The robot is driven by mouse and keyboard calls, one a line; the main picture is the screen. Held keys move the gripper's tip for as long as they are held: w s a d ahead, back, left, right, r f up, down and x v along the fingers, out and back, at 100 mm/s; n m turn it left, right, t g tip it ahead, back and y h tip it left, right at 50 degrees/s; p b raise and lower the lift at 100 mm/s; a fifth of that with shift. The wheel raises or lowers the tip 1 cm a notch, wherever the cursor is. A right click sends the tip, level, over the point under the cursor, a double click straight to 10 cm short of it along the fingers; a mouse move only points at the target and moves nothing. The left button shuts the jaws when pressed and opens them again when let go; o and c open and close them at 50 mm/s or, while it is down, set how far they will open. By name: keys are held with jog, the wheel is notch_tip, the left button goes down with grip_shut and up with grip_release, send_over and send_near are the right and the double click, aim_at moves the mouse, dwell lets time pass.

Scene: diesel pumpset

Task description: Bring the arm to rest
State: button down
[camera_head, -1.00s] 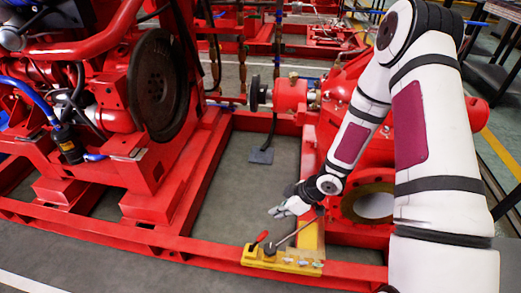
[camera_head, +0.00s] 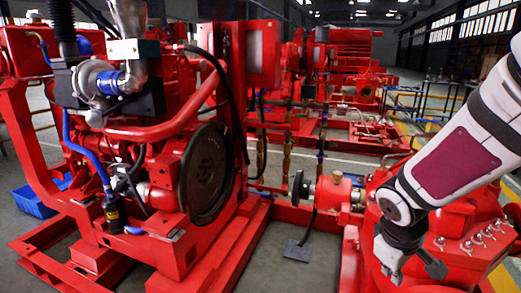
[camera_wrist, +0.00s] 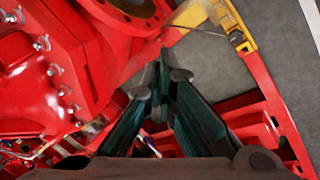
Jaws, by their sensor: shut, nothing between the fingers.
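My gripper (camera_head: 398,262) hangs at the lower right of the head view, in front of the red pump casing (camera_head: 462,255), with my white arm above it. In the wrist view my gripper (camera_wrist: 163,80) shows two dark fingers closing toward each other, with nothing held. The fingers point past the red pump body (camera_wrist: 60,75) toward the red base frame. Whether the gripper touches the casing cannot be told from these views.
The red diesel engine with its dark flywheel (camera_head: 207,172) stands at the left. A yellow tool holder (camera_wrist: 236,28) lies on the frame in the wrist view. A blue crate (camera_head: 35,200) is at the far left. Grey floor shows between the frame rails.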

jog(key=s+a+r+m+g+y, duration=0.1)
jog(key=s+a+r+m, duration=0.2)
jog(key=s, duration=0.6)
jog(key=s+a+r+m+g+y, duration=0.1)
jog(key=s+a+r, duration=0.2)
jog(key=s+r, duration=0.35)
jog(key=s+a+r+m+y, duration=0.1)
jog(key=s+a+r, duration=0.15)
jog(key=s, duration=0.85)
notch_tip(320, 180, up, 28)
jog(key=t+p, duration=0.3)
jog(key=p, duration=2.3)
jog(key=shift+f, duration=0.2)
jog(key=shift+w, duration=0.15)
